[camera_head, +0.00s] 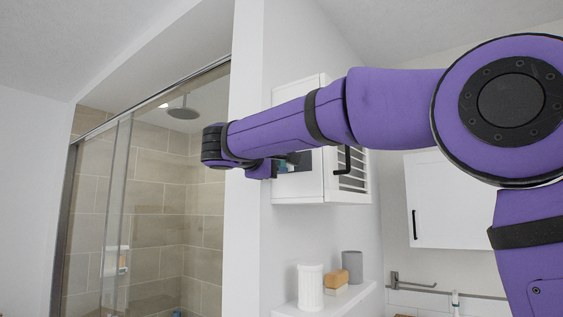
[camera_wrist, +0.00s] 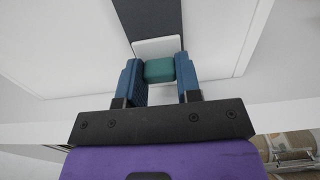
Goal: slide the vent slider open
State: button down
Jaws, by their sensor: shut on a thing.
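My gripper (camera_wrist: 158,66) has its two blue fingers on either side of a teal knob (camera_wrist: 159,71) and is shut on it. The knob stands out from a white slider plate (camera_wrist: 157,47), which lies over a dark grey strip (camera_wrist: 147,17) in a white panel. The strip shows above the plate; below it, the fingers and gripper body hide the view. In the head view, my gripper (camera_head: 282,168) is at the side of a white wall cabinet (camera_head: 299,187), against a dark grey strip (camera_head: 303,159). The slider is mostly hidden there.
The cabinet has a louvred front (camera_head: 353,181) with a black handle (camera_head: 348,160). Below is a white shelf (camera_head: 337,300) with a white ribbed jar (camera_head: 311,287), orange and cream blocks, and a grey cup (camera_head: 352,266). A glass shower enclosure (camera_head: 118,220) is on the left.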

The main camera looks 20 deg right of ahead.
jog(key=c, duration=0.8)
grip_release()
jog(key=shift+w+a, duration=0.2)
jog(key=v, duration=1)
jog(key=shift+s+a, duration=0.25)
jog(key=shift+s, duration=0.05)
